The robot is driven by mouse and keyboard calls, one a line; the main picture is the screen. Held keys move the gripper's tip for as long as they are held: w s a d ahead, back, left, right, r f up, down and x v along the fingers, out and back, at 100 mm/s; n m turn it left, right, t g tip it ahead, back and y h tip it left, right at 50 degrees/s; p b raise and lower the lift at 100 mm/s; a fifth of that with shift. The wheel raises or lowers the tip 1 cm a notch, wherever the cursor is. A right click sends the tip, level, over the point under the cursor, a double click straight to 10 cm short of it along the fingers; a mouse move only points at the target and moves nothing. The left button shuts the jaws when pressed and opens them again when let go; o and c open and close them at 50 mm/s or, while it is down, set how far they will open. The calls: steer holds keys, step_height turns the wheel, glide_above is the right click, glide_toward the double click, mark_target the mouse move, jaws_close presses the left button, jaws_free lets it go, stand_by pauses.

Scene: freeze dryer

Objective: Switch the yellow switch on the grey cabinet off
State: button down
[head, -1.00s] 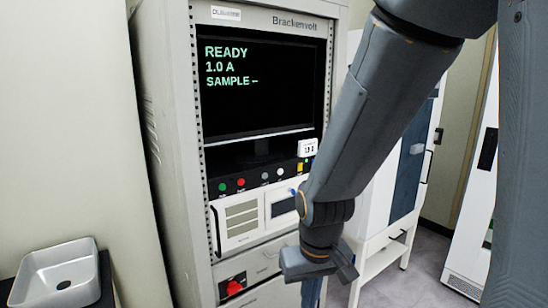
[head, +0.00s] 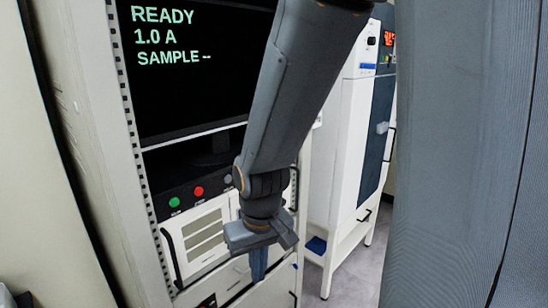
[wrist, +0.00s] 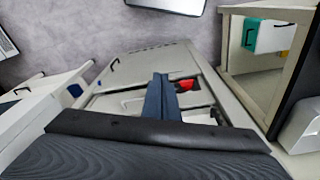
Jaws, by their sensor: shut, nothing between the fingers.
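The grey cabinet (head: 75,110) fills the left of the head view, with a lit screen (head: 190,90) reading READY, 1.0 A. Its button row shows a green button (head: 174,202), a red button (head: 199,191) and a grey one. The yellow switch is not visible; my arm covers the right part of that row. My gripper (head: 259,265) points down, shut and empty, in front of the lower cabinet, below the button row. In the wrist view its fingers (wrist: 161,97) appear beside a red knob (wrist: 185,85) on the cabinet; contact cannot be told.
A white drawer front with a dark handle (head: 169,255) lies left of my gripper. A white machine (head: 345,130) on a stand is to the right. Grey floor (head: 350,280) shows beyond the cabinet. In the wrist view, a pale open-fronted unit (wrist: 265,70) is at right.

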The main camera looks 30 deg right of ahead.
steer(key=w+d+r+m+t+h+b, duration=0.1)
steer(key=w+d+r+m+t, duration=0.1)
steer(key=w+d+r+m, duration=0.2)
steer(key=w+d+r+m+t+b, duration=0.2)
steer(key=w+d+r+m, duration=0.2)
steer(key=r, duration=0.7)
steer(key=w+d+r+m+t+h+b, duration=0.1)
steer(key=w+d+r+m+t, duration=0.1)
steer(key=w+d+r+m, duration=0.2)
steer(key=w+d+r, duration=0.1)
steer(key=d+r, duration=0.2)
steer(key=shift+d+r+m+h+b, duration=0.15)
steer(key=shift+d+m+h+b, duration=0.05)
steer(key=shift+m+h+b, duration=0.15)
steer(key=w+f+p, duration=0.2)
steer(key=w+f, duration=0.5)
steer(key=w, duration=0.2)
steer(key=shift+w+d+f+p, duration=0.25)
steer(key=shift+w+d+p, duration=0.05)
steer(key=shift+w+p, duration=0.1)
steer(key=shift+w, duration=0.1)
